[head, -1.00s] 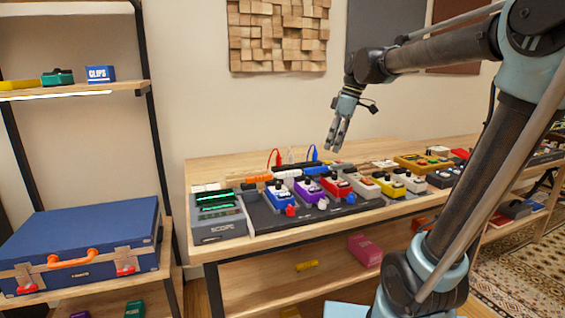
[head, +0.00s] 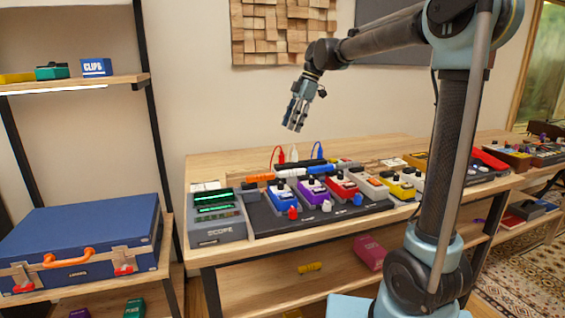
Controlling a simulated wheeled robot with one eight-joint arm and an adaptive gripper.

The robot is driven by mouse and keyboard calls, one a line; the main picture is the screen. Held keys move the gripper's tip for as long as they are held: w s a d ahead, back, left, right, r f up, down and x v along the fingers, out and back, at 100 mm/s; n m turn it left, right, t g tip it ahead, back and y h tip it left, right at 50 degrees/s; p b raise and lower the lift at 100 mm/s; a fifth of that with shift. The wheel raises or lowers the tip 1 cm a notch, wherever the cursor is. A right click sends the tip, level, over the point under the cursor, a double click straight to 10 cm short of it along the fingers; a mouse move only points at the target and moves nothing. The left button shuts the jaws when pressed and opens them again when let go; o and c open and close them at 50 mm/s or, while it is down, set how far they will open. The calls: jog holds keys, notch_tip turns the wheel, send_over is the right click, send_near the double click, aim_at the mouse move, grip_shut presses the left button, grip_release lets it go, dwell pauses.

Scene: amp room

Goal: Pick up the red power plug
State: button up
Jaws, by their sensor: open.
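A small red plug-like piece (head: 292,212) sits at the front of the blue pedal (head: 281,195) on the black pedalboard. A red cable (head: 275,156) with a dark lower end stands behind the pedals, left of a white one (head: 294,154) and a blue one (head: 318,151). I cannot tell for certain which red piece is the power plug. My gripper (head: 293,126) is in the air above the back of the table, fingers pointing down and slightly left. It is open and empty, apart from everything.
The pedalboard (head: 262,222) holds several coloured pedals. A grey scope box (head: 216,216) stands at its left. More devices fill the table (head: 205,165) to the right. A blue case (head: 85,240) lies on the left shelf. The air above the pedals is clear.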

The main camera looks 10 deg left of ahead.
send_over(282, 154)
jog(key=w+d, duration=0.1)
jog(key=w, duration=0.1)
notch_tip(282, 154, down, 6)
jog(key=shift+d+f, duration=0.1)
jog(key=shift+d+x, duration=0.15)
jog(key=shift+x, duration=1.35)
jog(key=shift+d+x, duration=0.15)
jog(key=shift+x, duration=1.3)
jog(key=shift+s+f, duration=0.1)
jog(key=shift+c, duration=0.6)
grip_shut()
